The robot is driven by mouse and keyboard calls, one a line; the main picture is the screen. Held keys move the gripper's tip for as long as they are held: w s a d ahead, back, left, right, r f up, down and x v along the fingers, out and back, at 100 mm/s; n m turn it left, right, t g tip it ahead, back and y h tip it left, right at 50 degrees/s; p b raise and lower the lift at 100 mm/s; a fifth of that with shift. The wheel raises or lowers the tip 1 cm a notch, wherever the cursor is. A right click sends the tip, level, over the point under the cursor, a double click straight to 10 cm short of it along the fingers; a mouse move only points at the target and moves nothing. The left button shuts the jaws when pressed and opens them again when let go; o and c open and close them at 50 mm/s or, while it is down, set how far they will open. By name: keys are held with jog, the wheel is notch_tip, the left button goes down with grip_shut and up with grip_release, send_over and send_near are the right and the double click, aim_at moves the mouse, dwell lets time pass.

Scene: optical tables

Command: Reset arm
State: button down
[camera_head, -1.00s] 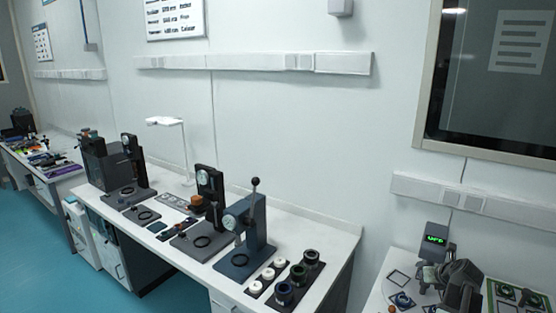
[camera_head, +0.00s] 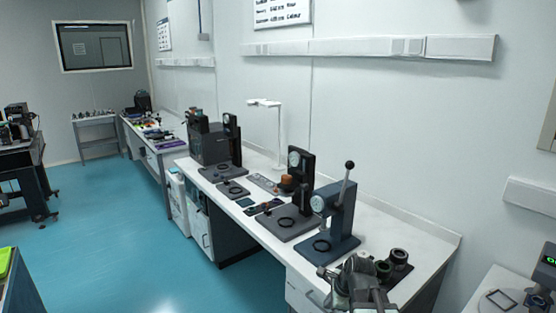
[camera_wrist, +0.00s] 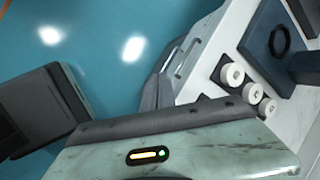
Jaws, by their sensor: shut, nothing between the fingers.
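My arm's grey end with my gripper (camera_head: 357,287) shows at the bottom of the head view, in front of the near end of the white bench (camera_head: 420,243). My gripper is shut and holds nothing; its fingertips are hard to make out. In the wrist view, a grey-green body part of mine with a small yellow and green light fills the bottom. A dark block at the left of that view is hard to identify.
The bench carries a blue lever press (camera_head: 338,215), a dark press (camera_head: 300,185), a lamp (camera_head: 279,130) and dark ringed pieces (camera_head: 399,258). White round pieces (camera_wrist: 232,74) sit at its edge in the wrist view. The blue floor (camera_head: 120,220) at left is clear.

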jog(key=s+a+f+n+g, duration=0.1)
jog(key=s+a+f+n, duration=0.1)
jog(key=s+a+n, duration=0.25)
jog(key=s+d+f+n+g+h, duration=0.1)
jog(key=s+n, duration=0.5)
jog(key=n, duration=0.8)
jog(key=shift+s+d+n+g+h, duration=0.15)
jog(key=shift+d+n+g+h, duration=0.2)
jog(key=shift+d+g+h, duration=0.6)
